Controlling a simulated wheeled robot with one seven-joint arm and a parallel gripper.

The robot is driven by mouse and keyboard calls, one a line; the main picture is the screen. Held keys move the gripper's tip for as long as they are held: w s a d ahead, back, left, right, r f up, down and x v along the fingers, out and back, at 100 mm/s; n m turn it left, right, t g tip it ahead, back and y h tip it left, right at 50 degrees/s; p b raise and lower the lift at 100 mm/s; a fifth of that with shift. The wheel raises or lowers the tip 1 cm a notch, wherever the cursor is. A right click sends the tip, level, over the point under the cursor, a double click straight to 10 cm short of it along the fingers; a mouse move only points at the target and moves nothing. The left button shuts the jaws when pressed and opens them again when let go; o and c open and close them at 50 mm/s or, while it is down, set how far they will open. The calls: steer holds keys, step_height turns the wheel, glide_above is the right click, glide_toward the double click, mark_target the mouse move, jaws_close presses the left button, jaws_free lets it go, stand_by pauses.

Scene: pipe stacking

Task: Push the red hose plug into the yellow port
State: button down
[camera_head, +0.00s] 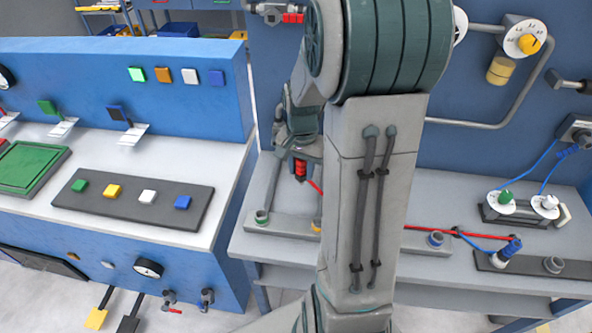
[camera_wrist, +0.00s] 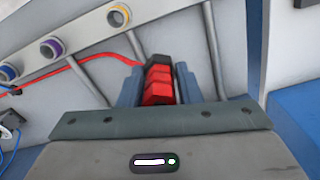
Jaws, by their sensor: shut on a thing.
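My gripper (camera_wrist: 160,86) is shut on the red hose plug (camera_wrist: 158,82), with one blue-grey finger on each side of it. In the head view the plug (camera_head: 300,168) hangs below my gripper (camera_head: 301,153), above the bench. Its red hose (camera_wrist: 90,60) trails left in the wrist view. The yellow port (camera_wrist: 118,16) is a ring on a grey strip, ahead and left of the plug and apart from it. In the head view my arm partly hides the yellow port (camera_head: 316,226).
The grey strip (camera_head: 285,230) also holds a green-ringed port (camera_head: 262,217) and a blue-purple port (camera_head: 436,239). A blue panel (camera_head: 125,85) with buttons stands at left.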

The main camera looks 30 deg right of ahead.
steer(key=shift+r+p, duration=2.9)
steer(key=shift+r, duration=1.15)
steer(key=shift+f, duration=0.15)
